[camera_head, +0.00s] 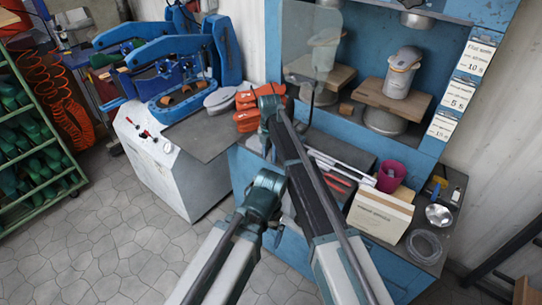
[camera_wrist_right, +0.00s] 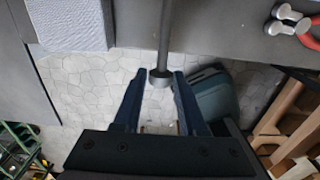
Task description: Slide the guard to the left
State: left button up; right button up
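The guard (camera_head: 312,40) is a clear panel hanging upright in front of the left bay of the blue machine in the head view. A thin dark rod hangs below it. In the right wrist view a grey rod with a round end (camera_wrist_right: 160,78) reaches down between the fingertips of my right gripper (camera_wrist_right: 159,74). The fingers are apart, one on each side of it, with narrow gaps showing. In the head view my right arm reaches up to just below the guard. My left arm is lower; its fingers cannot be made out.
Orange shoe forms (camera_head: 247,112) and a blue press (camera_head: 180,70) stand left of the guard. A magenta cup (camera_head: 391,176) and a cardboard box (camera_head: 380,214) stand on the bench below. Tiled floor is clear at lower left.

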jog(key=o, duration=0.4)
jog(key=shift+w+a, duration=0.2)
jog(key=shift+a, duration=0.1)
jog(key=shift+d, duration=0.1)
jog(key=shift+r, duration=0.1)
jog(key=shift+s+r+p, duration=0.1)
jog(key=shift+r+p, duration=0.4)
jog(key=shift+p, duration=0.1)
notch_tip(320, 180, up, 13)
jog(key=p, duration=1.2)
jog(key=shift+f+p, duration=0.2)
jog(key=shift+p, duration=0.15)
jog(key=shift+f, duration=0.1)
